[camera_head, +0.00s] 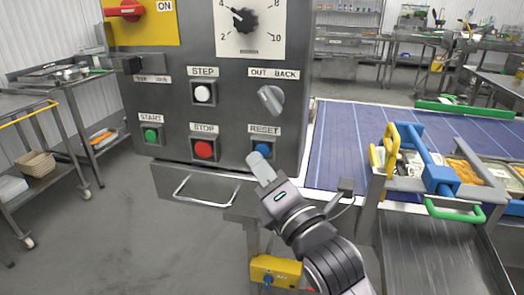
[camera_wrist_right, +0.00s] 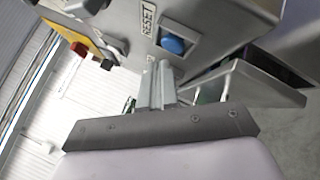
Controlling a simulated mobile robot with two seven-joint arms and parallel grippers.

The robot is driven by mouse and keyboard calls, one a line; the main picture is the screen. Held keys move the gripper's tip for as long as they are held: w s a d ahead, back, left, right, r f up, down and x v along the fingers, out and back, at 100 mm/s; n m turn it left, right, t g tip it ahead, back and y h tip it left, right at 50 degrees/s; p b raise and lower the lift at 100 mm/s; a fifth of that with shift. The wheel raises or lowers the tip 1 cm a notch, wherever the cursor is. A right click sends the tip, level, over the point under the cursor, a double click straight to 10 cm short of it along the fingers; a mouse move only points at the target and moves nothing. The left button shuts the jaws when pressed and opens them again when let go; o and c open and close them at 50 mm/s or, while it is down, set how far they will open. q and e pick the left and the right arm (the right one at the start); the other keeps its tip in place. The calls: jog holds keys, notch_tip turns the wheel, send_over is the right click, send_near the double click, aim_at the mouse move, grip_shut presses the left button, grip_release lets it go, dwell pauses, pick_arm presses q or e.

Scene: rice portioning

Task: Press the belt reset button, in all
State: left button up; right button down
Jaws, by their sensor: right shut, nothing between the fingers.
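The blue reset button (camera_head: 262,149) sits under the RESET label at the lower right of the grey control panel (camera_head: 225,105). It also shows in the right wrist view as a blue round button (camera_wrist_right: 173,45) on the tilted panel. My right gripper (camera_head: 257,161) is shut and empty, its fingertips just below and in front of the button, overlapping its lower edge in the head view. In the right wrist view its fingertips (camera_wrist_right: 160,70) point towards the panel, slightly to one side of the button. I cannot tell whether they touch it. My left gripper is not in view.
The red stop button (camera_head: 203,149), green start button (camera_head: 151,135), white step button (camera_head: 203,93) and grey out/back knob (camera_head: 271,99) are on the same panel. A drawer handle (camera_head: 205,190) is below. The blue belt (camera_head: 350,140) and food containers (camera_head: 465,170) lie to the right.

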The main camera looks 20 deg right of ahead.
jog(key=shift+w+d, duration=0.1)
dwell(0.6)
jog(key=shift+w+d+p, duration=0.15)
jog(key=shift+w+p, duration=0.1)
jog(key=shift+p, duration=0.1)
jog(key=shift+w+d, duration=0.25)
jog(key=shift+w, duration=0.1)
dwell(0.6)
jog(key=shift+s, duration=0.1)
dwell(0.3)
jog(key=shift+s+a+p, duration=0.4)
jog(key=shift+s+a, duration=0.1)
jog(key=shift+s, duration=0.15)
jog(key=shift+s+a, duration=0.7)
jog(key=shift+s, duration=0.35)
jog(key=shift+s+a, duration=0.7)
jog(key=shift+s, duration=0.3)
